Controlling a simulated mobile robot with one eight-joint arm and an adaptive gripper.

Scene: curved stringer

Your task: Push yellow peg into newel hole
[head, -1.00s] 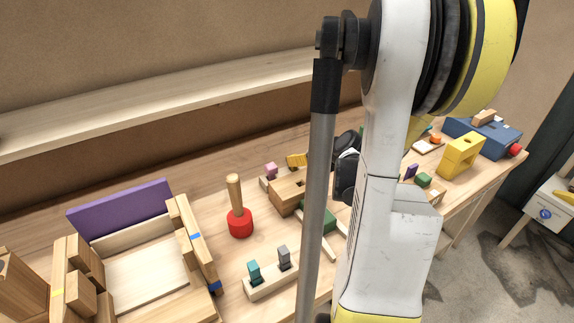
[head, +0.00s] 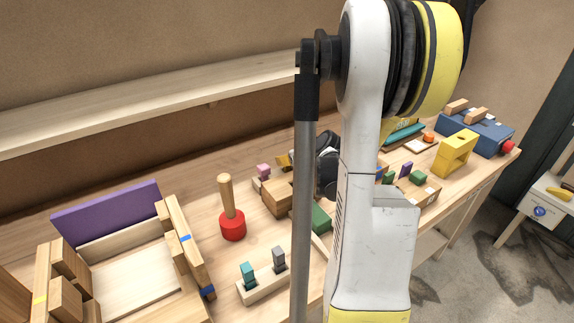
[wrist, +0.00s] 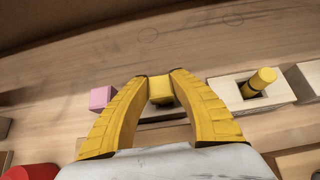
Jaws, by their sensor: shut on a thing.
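My gripper (wrist: 161,80) has its two yellow fingers closed around a small yellow block-like piece (wrist: 161,90), over a light wooden strip. In the head view my gripper (head: 284,162) is mostly hidden behind my arm. A wooden block (wrist: 226,88) with a square hole lies to the right in the wrist view. A yellow cylinder (wrist: 263,78) sits tilted in that hole, apart from my fingers. I cannot tell how deep it goes, nor surely which yellow piece is the peg. The wooden block (head: 275,198) also shows in the head view, partly hidden.
A pink block (wrist: 101,98) stands close left of my fingers. A red mallet (head: 232,224), a holder (head: 265,287) with teal and grey pegs, and a wooden frame (head: 187,240) stand nearer. A yellow block (head: 455,152) and blue box (head: 488,136) are at right.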

